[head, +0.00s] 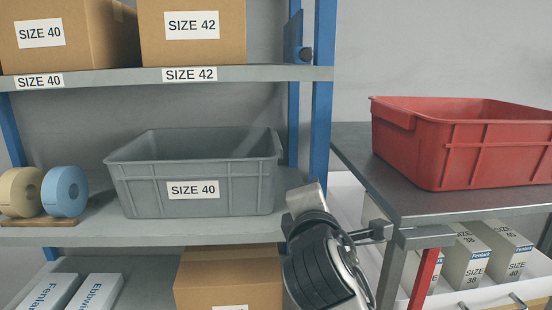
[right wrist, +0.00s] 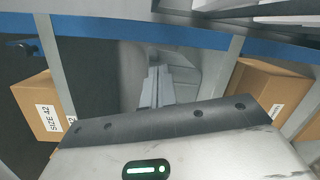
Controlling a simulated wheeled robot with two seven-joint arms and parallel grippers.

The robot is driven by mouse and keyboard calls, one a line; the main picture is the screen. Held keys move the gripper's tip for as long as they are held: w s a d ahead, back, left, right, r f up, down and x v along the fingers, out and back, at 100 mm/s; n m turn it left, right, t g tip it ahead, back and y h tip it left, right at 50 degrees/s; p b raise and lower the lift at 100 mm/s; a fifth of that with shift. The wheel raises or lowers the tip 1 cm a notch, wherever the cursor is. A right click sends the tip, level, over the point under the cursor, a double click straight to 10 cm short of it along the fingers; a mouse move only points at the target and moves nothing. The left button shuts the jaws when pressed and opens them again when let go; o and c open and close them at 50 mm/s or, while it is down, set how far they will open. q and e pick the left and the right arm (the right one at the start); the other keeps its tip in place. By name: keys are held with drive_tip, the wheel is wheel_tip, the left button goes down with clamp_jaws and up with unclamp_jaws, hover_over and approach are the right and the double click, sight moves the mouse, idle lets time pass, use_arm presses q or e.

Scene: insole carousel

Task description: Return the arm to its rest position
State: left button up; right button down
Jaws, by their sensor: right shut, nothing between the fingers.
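My right arm comes up from the bottom centre of the head view, in front of the gap between the shelf and the metal table. My right gripper (head: 425,237) points to the right, by the table's near corner. Its narrow fingers also show in the right wrist view (right wrist: 155,88), where they are together with nothing between them. My left gripper is not in the head view.
A grey bin (head: 130,190) labelled SIZE 40 stands on the middle shelf (head: 95,233). A red bin (head: 455,165) stands on the metal table (head: 350,150). Insole boxes (head: 500,250) sit in a white drawer below. A blue post (head: 323,100) stands close behind my arm.

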drive_tip(key=s+d+f+m+g, duration=0.4)
drive_tip(key=s+d+f+m, duration=0.15)
drive_tip(key=f, duration=0.55)
drive_tip(key=s+d+f+m+g, duration=0.4)
drive_tip(key=s+f+m, duration=0.15)
drive_tip(key=f, duration=0.55)
drive_tip(key=s+d+f+m+g+y, duration=0.1)
drive_tip(key=s+d+f+m+g, duration=0.15)
drive_tip(key=s, duration=0.45)
drive_tip(key=s+d+f+m+g, duration=0.1)
drive_tip(key=s+f+m, duration=0.25)
drive_tip(key=s, duration=0.25)
drive_tip(key=s+d+f+m+g+y, duration=0.1)
drive_tip(key=s+d+f+m+g, duration=0.15)
drive_tip(key=s, duration=0.45)
drive_tip(key=w+a+f+t+y, duration=0.2)
drive_tip(key=w+a+f+t, duration=0.1)
drive_tip(key=w+a+t, duration=0.4)
drive_tip(key=shift+w+a+f+n+y+p, duration=0.15)
drive_tip(key=shift+a+f+n+y+p, duration=0.15)
drive_tip(key=shift+a+n+y, duration=0.1)
